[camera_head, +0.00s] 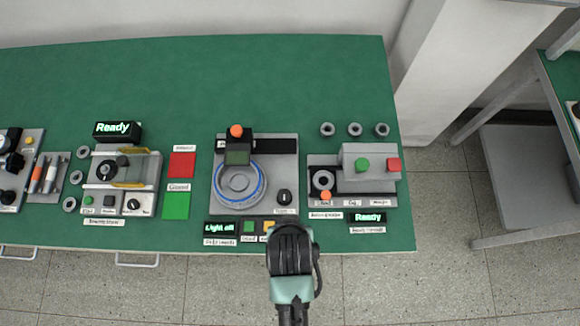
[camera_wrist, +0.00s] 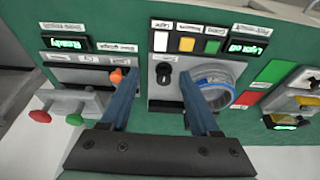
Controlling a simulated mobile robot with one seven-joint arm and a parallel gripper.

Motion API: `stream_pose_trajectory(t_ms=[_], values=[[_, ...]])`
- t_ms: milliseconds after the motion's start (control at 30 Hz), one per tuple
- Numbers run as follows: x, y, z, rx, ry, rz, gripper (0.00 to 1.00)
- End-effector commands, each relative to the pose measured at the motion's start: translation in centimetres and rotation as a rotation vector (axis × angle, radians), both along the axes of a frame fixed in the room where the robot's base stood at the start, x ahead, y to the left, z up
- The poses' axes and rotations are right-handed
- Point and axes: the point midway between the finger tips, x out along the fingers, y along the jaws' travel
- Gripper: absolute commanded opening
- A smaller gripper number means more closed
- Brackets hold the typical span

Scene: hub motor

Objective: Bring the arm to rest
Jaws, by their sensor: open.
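My gripper (camera_wrist: 160,112) shows in the wrist view with its two blue fingers spread apart and nothing between them. In the head view my arm's end (camera_head: 291,262) is at the front edge of the green table, just in front of the middle station. The fingertips are hidden there. In the wrist view the fingers point toward the middle station (camera_wrist: 163,92), with its black knob (camera_wrist: 164,72) between them. The right finger overlaps the round blue-ringed device (camera_wrist: 215,84). No contact can be seen.
The green table (camera_head: 300,90) is clear at the back. The round device (camera_head: 239,183) stands mid-table, the station with green and red buttons (camera_head: 370,165) to its right. Red (camera_head: 181,164) and green (camera_head: 176,206) pads lie left. A second table (camera_head: 560,80) stands far right.

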Motion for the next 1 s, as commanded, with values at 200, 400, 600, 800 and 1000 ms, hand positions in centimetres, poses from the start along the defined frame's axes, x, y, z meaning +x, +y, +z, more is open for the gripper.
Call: stream_pose_trajectory(t_ms=[200, 400, 600, 800, 1000], values=[[-0.1, 0.0, 0.3, 0.000, 0.000, 0.000, 0.62], [-0.1, 0.0, 0.3, 0.000, 0.000, 0.000, 0.62], [-0.1, 0.0, 0.3, 0.000, 0.000, 0.000, 0.62], [2.6, 0.2, 1.8, 0.005, -0.076, 0.000, 0.62], [12.6, 0.9, 10.4, 0.022, -0.404, 0.002, 0.62]])
